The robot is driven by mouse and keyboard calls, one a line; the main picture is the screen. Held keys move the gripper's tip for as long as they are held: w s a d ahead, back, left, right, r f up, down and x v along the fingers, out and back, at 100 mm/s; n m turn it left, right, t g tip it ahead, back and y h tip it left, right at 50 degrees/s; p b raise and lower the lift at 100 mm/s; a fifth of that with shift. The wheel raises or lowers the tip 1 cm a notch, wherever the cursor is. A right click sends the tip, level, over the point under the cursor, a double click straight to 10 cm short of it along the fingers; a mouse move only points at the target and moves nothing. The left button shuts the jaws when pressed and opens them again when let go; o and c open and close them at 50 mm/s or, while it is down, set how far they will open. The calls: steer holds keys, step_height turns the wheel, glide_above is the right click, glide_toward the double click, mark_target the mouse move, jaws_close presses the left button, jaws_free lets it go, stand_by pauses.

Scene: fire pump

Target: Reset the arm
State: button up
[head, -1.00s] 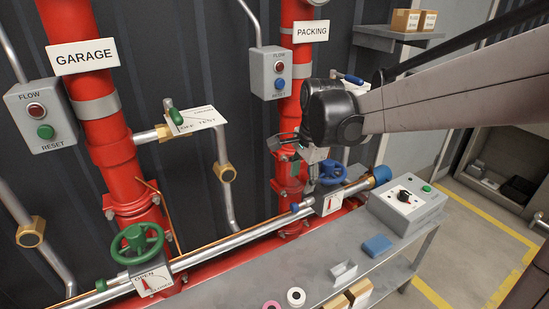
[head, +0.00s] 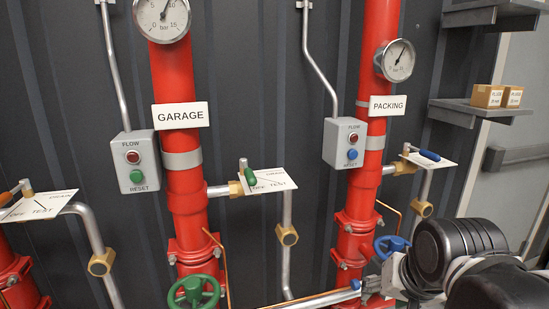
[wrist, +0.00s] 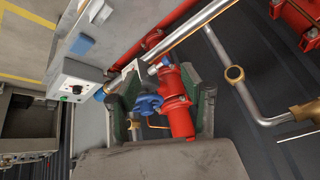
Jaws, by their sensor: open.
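My arm (head: 465,255) shows at the lower right of the head view, its black joint in front of the foot of the PACKING pipe. My gripper (wrist: 161,102) is open in the wrist view, with one dark finger on each side and nothing held between them. The blue handwheel (wrist: 148,104) and the red pipe (wrist: 174,90) show beyond and between the fingers. In the head view the blue handwheel (head: 391,246) is just left of my arm, partly hidden. I cannot tell its exact distance from the fingers.
The GARAGE pipe (head: 186,190) with its green handwheel (head: 194,292) stands to the left. Flow boxes (head: 344,143) and test valves line the dark wall. A shelf with small cartons (head: 488,95) is at upper right. In the wrist view a grey control box (wrist: 75,90) is at left.

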steer(key=s+n, duration=0.1)
steer(key=s, duration=0.1)
steer(key=s+f+n+t, duration=0.1)
steer(key=s+n, duration=0.1)
steer(key=shift+a+f, duration=0.15)
steer(key=shift+a, duration=0.05)
stand_by(3.3)
